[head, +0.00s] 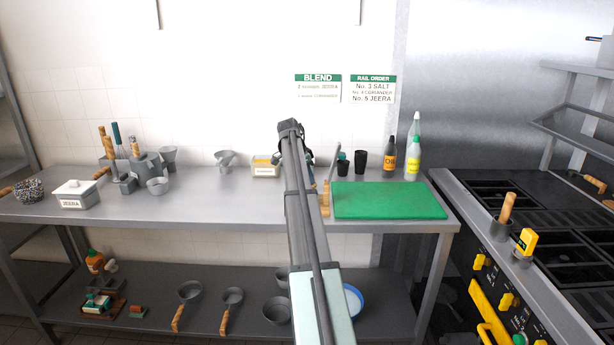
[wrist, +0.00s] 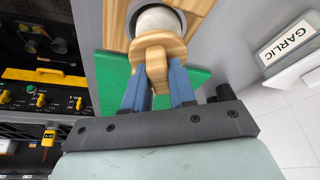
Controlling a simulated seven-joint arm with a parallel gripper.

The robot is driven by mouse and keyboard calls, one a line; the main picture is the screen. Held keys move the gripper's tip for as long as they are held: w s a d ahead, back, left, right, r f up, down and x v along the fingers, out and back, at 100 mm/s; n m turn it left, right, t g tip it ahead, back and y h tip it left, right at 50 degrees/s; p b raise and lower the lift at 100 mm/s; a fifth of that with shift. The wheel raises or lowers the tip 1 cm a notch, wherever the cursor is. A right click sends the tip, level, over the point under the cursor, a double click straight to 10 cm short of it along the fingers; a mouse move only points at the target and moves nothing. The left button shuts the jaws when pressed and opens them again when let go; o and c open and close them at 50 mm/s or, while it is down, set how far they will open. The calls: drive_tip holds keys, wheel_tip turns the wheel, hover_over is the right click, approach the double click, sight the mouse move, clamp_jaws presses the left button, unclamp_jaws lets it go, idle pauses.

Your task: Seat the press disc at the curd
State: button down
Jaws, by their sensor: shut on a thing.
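The press disc (wrist: 150,42) is a round pale wooden plate with a wooden grip on its near side. My gripper (wrist: 158,78) is shut on that grip with its blue fingers in the wrist view. The white curd (wrist: 158,17) sits in a round grey holder (wrist: 133,20) on a wooden board (wrist: 117,25). The disc overlaps the near edge of the curd and holder in the picture; I cannot tell whether it touches them. In the head view my arm hides the disc, curd and gripper; a wooden edge (head: 325,199) shows beside it.
A green cutting board (head: 388,200) lies right of my arm on the steel table. Dark cups and bottles (head: 389,158) stand behind it. A box labelled GARLIC (wrist: 289,42) shows in the wrist view. Pots and utensils (head: 146,165) stand on the left; the stove (head: 560,240) is on the right.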

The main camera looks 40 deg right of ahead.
drive_tip(key=shift+f, duration=1.25)
drive_tip(key=c, duration=0.8)
unclamp_jaws()
drive_tip(key=shift+c, duration=0.2)
drive_tip(key=shift+v, duration=4)
